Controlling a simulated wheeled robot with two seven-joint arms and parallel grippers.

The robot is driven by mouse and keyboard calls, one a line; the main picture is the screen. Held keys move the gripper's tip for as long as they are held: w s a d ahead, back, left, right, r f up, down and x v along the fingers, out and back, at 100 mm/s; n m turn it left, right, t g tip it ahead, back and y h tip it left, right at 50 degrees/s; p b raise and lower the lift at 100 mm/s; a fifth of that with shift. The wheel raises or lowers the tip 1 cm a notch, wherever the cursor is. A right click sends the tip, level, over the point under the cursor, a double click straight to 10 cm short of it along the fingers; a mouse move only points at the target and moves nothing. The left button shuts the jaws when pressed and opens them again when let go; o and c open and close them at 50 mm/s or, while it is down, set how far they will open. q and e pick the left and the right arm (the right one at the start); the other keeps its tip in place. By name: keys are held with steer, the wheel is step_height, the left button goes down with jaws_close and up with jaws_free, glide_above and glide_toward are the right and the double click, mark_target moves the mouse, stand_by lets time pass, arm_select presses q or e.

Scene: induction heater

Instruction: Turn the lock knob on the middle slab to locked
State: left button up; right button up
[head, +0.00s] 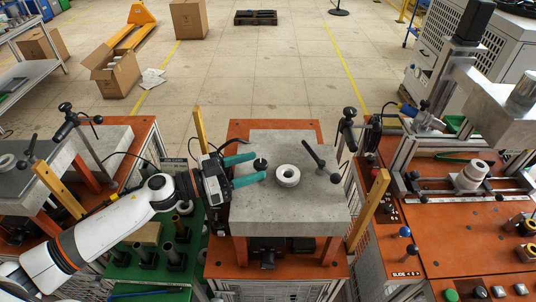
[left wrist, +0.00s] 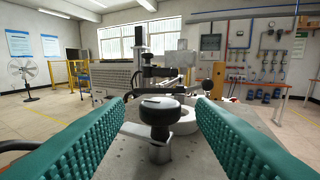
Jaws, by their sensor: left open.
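The middle slab (head: 260,212) is a grey block on orange supports in the head view. A black lock knob (head: 261,164) stands upright near its left edge; in the left wrist view the knob (left wrist: 158,112) is a round black cap with a pale line on top. My left gripper (head: 247,170) comes in from the left with teal fingers open, one on each side of the knob. In the left wrist view the fingers (left wrist: 160,122) show a gap on both sides of the knob. My right gripper is not in view.
A white ring (head: 287,176) lies on the slab right of the knob. A black-handled lever (head: 320,160) stands beyond it. Yellow posts (head: 369,209) flank the slab. An orange machine table (head: 450,235) is at right, a green surface with dark cylinders (head: 145,255) at left.

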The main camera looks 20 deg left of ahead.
mark_target(265, 161)
arm_select(q)
steer(key=p+x, duration=0.1)
steer(key=x, duration=0.3)
steer(key=shift+w+d, duration=0.25)
steer(key=shift+d, duration=0.15)
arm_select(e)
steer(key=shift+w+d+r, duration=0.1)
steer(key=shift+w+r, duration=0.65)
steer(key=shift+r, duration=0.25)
arm_select(q)
steer(key=c, duration=0.9)
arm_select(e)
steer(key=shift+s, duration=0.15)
